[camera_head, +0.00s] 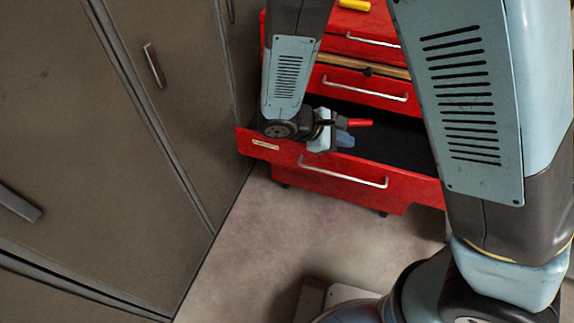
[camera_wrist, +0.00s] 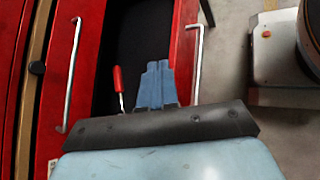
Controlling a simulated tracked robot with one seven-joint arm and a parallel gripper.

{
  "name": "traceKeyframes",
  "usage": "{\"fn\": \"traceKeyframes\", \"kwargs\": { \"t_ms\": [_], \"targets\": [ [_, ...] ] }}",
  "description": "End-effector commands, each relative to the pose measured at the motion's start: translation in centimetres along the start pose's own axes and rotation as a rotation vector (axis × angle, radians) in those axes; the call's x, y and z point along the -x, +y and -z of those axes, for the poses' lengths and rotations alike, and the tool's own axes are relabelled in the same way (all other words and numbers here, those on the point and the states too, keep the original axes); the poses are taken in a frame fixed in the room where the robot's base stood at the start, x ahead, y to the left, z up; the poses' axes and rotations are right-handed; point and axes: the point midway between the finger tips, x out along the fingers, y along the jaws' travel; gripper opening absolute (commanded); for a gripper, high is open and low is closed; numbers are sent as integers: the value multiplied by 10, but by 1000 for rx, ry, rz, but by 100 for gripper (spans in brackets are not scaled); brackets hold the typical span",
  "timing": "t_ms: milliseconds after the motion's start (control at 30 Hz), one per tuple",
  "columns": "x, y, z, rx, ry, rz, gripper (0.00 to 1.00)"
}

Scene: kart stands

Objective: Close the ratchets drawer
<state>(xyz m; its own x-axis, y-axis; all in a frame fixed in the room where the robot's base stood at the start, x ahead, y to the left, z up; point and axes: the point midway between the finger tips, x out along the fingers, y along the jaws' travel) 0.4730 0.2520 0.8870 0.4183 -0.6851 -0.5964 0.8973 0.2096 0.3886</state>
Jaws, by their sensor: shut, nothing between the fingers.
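The bottom drawer (camera_head: 408,190) of the red tool cabinet is pulled out, with a silver bar handle (camera_head: 343,178) and a small pale label (camera_head: 262,145) too small to read. Its dark interior shows behind the front. My gripper (camera_head: 346,139) is over the open drawer, just behind its front panel. In the wrist view, the blue fingers (camera_wrist: 158,78) are together and empty, between the dark interior and the drawer front (camera_wrist: 184,45). A red-handled tool (camera_head: 358,122) is in the drawer area beside the fingers; my arm hides part of the drawer.
The drawer above (camera_head: 335,84) looks shut, below a wooden strip (camera_head: 370,65). A yellow object (camera_head: 354,5) lies on top of the cabinet. Grey-brown lockers (camera_head: 110,100) stand close on the left. Bare floor (camera_head: 270,225) lies in front of the drawer.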

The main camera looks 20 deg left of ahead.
Motion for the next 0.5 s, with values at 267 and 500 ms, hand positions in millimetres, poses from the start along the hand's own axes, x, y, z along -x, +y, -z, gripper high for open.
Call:
{"fn": "traceKeyframes", "kwargs": {
  "t_ms": [267,500],
  "targets": [
    [14,-38,72,261,-103,-288,0],
    [26,-75,126,460,-187,-559,0]
  ]
}}
